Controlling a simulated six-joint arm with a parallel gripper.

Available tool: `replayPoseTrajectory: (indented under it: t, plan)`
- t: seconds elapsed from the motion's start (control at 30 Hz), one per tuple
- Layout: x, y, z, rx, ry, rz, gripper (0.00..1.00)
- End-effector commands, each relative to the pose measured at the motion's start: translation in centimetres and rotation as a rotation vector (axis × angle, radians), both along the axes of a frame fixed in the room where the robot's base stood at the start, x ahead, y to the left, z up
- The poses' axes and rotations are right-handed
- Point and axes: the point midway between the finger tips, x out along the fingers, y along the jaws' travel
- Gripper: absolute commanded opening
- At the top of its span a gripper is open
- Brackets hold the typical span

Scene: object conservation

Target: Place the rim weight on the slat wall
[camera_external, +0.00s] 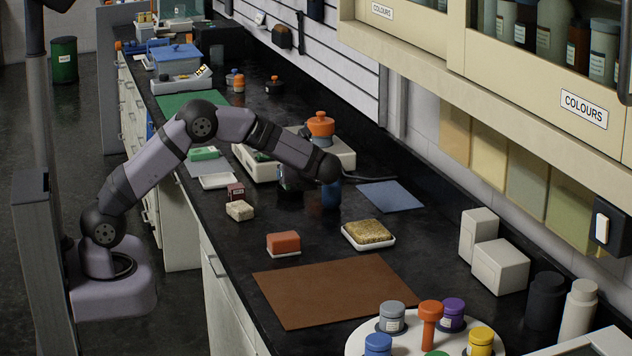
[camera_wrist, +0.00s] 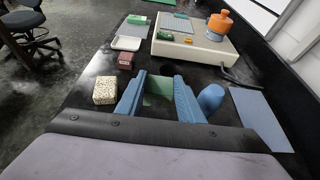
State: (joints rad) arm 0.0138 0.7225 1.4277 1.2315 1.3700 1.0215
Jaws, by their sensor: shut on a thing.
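The slat wall (camera_external: 340,56) is the white grooved panel along the back of the bench, with dark holders hung on it in its far part. My gripper (camera_external: 290,184) is low over the black bench, in front of the white device. In the wrist view my gripper (camera_wrist: 160,88) has its blue fingers apart, with a greenish piece (camera_wrist: 158,90) between them. The fingers hide much of this piece, and I cannot tell for sure that it is the rim weight. A blue rounded object (camera_wrist: 210,97) stands just right of the fingers.
The white device (camera_external: 344,157) with an orange knob (camera_external: 320,126) stands behind my gripper. A speckled block (camera_external: 239,210), a dark red block (camera_external: 236,190) and a white tray (camera_external: 218,181) lie to the left. The brown mat (camera_external: 335,287) is bare.

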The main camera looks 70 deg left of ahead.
Motion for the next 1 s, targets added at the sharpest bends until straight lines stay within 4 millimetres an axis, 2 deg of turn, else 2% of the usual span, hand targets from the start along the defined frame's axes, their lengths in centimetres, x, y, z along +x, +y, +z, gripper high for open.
replayPoseTrajectory:
  t: [0.2,0.3,0.6,0.9,1.0]
  plan:
    - [-0.1,0.0,-3.4,0.000,0.005,-0.001,0.08]
    - [-0.1,0.0,-4.4,0.000,0.004,0.001,0.08]
    - [-0.1,0.0,-5.2,0.000,0.001,0.001,0.08]
    - [-0.1,0.0,-8.4,0.000,0.003,0.000,0.08]
    - [-0.1,0.0,-8.6,0.000,-0.001,0.001,0.08]
